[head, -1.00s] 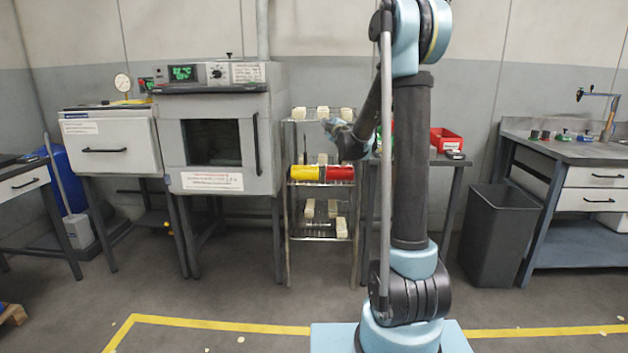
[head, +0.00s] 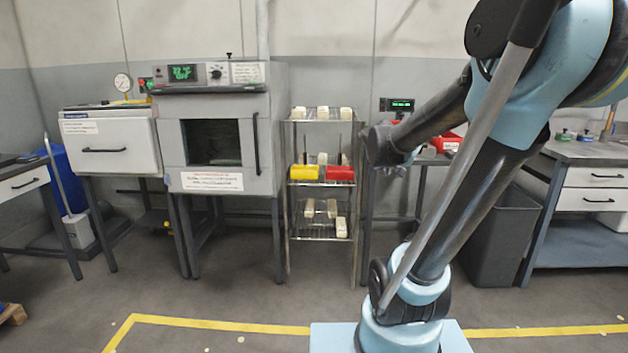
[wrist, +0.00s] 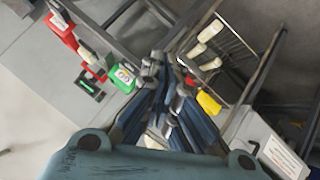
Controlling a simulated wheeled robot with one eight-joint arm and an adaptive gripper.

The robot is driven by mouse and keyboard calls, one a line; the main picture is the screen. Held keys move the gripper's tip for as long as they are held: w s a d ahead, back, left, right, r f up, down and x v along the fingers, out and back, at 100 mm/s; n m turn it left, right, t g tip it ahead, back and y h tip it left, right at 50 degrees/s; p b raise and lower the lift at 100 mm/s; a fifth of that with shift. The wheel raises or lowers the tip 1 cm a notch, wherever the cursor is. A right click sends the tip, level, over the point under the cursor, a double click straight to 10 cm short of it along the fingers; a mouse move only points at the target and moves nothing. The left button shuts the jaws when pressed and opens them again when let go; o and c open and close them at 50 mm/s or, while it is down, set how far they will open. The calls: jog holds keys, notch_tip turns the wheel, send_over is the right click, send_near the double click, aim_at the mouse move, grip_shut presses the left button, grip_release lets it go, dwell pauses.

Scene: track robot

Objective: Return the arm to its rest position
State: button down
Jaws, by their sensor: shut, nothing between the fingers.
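My arm stands on its light blue base (head: 400,338) in the head view. Its upper part leans to the right, and the forearm (head: 437,112) reaches back left and down to the wrist, in front of the bench beside the wire rack. My gripper (wrist: 163,75) shows in the wrist view with its blue-grey fingers brought together and nothing held. In the head view the fingertips are hard to make out against the dark wrist. The gripper appears apart from the rack and bench things.
A wire rack (head: 320,238) holds white blocks, a yellow cylinder (head: 304,173) and a red cylinder (head: 340,173). A grey oven (head: 222,100) stands left of it. A dark bin (head: 492,240) and a workbench (head: 590,230) are at right. The marked floor in front looks clear.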

jog(key=s+a+f+m+g+y, duration=0.1)
jog(key=s+f+g, duration=0.1)
jog(key=s+f, duration=0.3)
jog(key=s+a+f+m+g+y, duration=0.1)
jog(key=s+f, duration=0.4)
jog(key=s, duration=0.9)
jog(key=s+a+f+m+g+y, duration=0.1)
jog(key=s+f+g, duration=0.3)
jog(key=s, duration=0.5)
jog(key=shift+s+a+f+g+y, duration=0.3)
jog(key=shift+s+a+f+g, duration=0.1)
jog(key=shift+a+f, duration=0.45)
